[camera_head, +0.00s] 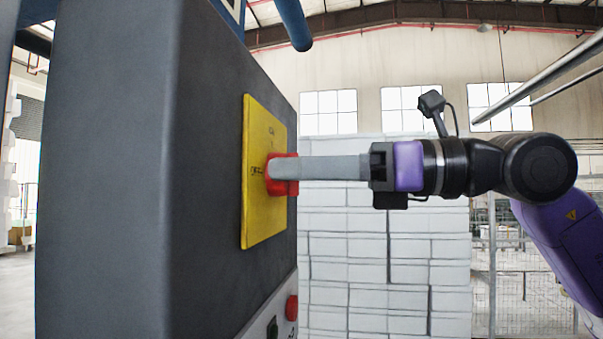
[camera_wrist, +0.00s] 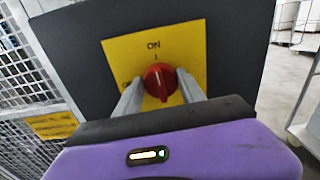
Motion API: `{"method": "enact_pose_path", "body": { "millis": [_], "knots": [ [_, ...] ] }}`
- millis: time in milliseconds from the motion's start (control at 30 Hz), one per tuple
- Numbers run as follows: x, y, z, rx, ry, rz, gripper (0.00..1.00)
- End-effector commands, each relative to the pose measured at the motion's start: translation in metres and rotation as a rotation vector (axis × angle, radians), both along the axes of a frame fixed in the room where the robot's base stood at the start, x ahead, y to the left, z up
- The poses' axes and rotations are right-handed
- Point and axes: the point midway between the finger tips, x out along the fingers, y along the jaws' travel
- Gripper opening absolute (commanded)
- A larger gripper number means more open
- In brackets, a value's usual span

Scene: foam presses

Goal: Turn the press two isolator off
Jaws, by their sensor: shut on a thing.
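The isolator is a red rotary knob (camera_head: 284,187) on a yellow plate (camera_head: 262,215) fixed to a dark grey cabinet (camera_head: 110,170). In the wrist view the red knob (camera_wrist: 161,83) stands nearly upright, its ridge in line with the mark under ON. The OFF label is at the left of the yellow plate (camera_wrist: 190,42), partly hidden by a finger. My gripper (camera_head: 275,168) comes in from the right in the head view, its grey fingers at the knob. In the wrist view its fingers lie on either side of the knob, shut on it.
A red button (camera_head: 291,308) and a green button (camera_head: 272,328) sit on a pale panel below the plate. A blue pipe (camera_head: 293,24) hangs above the cabinet. A stack of white blocks (camera_head: 350,240) stands behind. Wire mesh (camera_wrist: 30,75) shows at left in the wrist view.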

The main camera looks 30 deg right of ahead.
Motion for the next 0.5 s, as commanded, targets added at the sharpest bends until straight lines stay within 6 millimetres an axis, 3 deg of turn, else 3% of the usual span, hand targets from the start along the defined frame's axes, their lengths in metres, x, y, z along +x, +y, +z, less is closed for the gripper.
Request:
{"method": "enact_pose_path", "body": {
  "millis": [500],
  "knots": [
    [-0.0015,0.0016,-0.0052,-0.277,-0.279,0.000,0.06]
  ]
}}
